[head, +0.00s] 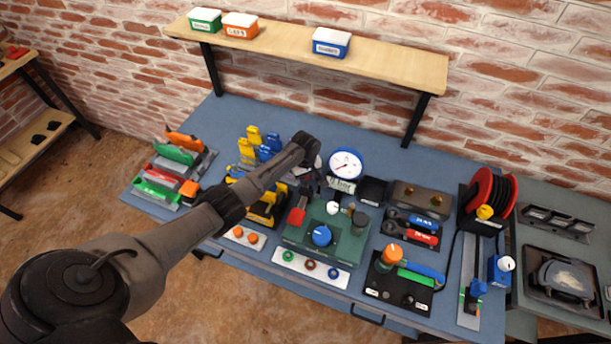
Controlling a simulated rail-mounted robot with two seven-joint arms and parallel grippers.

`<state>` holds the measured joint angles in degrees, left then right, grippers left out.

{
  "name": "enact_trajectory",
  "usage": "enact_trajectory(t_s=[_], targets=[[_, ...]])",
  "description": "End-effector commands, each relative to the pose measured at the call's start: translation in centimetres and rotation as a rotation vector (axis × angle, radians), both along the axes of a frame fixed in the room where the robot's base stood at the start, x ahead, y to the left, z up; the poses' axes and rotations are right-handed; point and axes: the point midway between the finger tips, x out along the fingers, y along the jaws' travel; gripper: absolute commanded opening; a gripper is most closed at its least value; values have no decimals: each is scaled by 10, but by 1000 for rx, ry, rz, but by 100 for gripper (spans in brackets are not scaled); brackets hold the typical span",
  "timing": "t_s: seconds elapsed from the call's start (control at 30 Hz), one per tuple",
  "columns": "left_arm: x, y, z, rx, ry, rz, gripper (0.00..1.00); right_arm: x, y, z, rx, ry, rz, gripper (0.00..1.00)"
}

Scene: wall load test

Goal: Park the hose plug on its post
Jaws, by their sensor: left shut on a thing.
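My left arm reaches in from the lower left over the bench. Its gripper (311,170) is beside the pressure gauge, left of the "0 bar" display and above the green test base (349,249). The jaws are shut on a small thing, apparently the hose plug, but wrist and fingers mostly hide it. The green base carries a blue knob (322,235), a red block (296,216), a white knob (333,208) and a dark upright cylinder (360,219). I cannot tell which part is the plug's post. My right gripper is not in view.
The blue-rimmed gauge (346,164) stands behind the base. Yellow and blue tools stand left of the gripper. A red hose reel (488,193) and a black fixture (398,287) with an orange knob are to the right. A wooden shelf (390,66) overhangs the back.

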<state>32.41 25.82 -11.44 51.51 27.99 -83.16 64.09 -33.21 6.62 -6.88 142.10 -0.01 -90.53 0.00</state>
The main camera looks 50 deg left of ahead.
Motion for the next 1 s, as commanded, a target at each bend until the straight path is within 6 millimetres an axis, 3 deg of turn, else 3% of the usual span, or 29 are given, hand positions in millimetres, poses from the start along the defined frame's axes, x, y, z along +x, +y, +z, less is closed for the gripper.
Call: enact_trajectory(t_s=[1.0], targets=[[0, 0, -22, 1, -1, 0, 9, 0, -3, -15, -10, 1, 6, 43]])
